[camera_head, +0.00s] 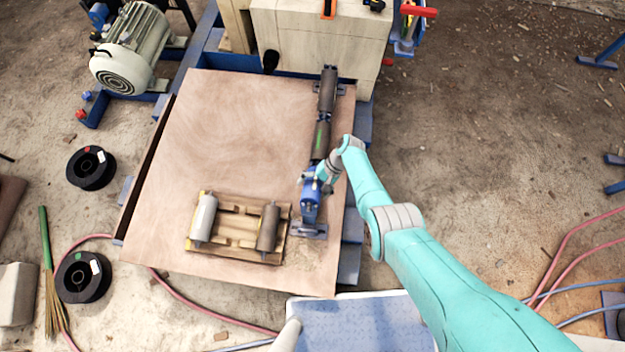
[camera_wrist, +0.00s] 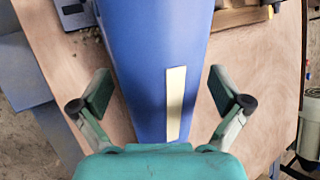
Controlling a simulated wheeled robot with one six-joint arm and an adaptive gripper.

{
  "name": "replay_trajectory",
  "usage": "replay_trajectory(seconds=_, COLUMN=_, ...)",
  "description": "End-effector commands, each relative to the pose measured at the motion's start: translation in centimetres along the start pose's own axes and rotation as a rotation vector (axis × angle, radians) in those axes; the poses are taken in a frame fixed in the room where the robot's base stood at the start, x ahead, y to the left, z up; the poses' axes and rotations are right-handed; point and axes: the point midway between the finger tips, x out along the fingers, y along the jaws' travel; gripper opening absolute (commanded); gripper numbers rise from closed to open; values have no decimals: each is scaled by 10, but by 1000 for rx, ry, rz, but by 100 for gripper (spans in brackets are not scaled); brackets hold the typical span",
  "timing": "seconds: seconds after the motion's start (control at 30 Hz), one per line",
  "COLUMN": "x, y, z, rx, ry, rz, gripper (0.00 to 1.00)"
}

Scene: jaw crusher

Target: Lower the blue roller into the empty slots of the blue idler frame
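The blue roller (camera_head: 310,211) is at the near end of the blue idler frame (camera_head: 310,231), in line with the rollers further along it. My gripper (camera_head: 322,178) reaches it from the right. In the wrist view, the roller (camera_wrist: 160,60), with its pale label, lies lengthwise and centred between my finger pads (camera_wrist: 160,92). The frame's near foot shows just below the roller in the head view. The slots and the roller's ends are hidden, so I cannot tell whether it is seated.
Dark rollers (camera_head: 327,90) fill the far part of the frame. A wooden pallet (camera_head: 238,247) with a light roller (camera_head: 203,218) and a brown roller (camera_head: 268,228) sits to the left. The board (camera_head: 225,130) is bare beyond the pallet. A motor (camera_head: 130,50) stands at upper left.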

Motion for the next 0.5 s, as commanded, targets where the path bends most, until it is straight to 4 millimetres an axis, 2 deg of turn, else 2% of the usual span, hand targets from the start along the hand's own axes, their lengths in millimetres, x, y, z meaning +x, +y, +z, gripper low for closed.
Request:
replay_trajectory(seconds=0.27, x=-3, y=1, z=0, rx=2, ry=-1, rz=0, gripper=100)
replay_trajectory(seconds=0.5, x=-32, y=1, z=-1, rx=1, ry=3, rz=-1, gripper=100)
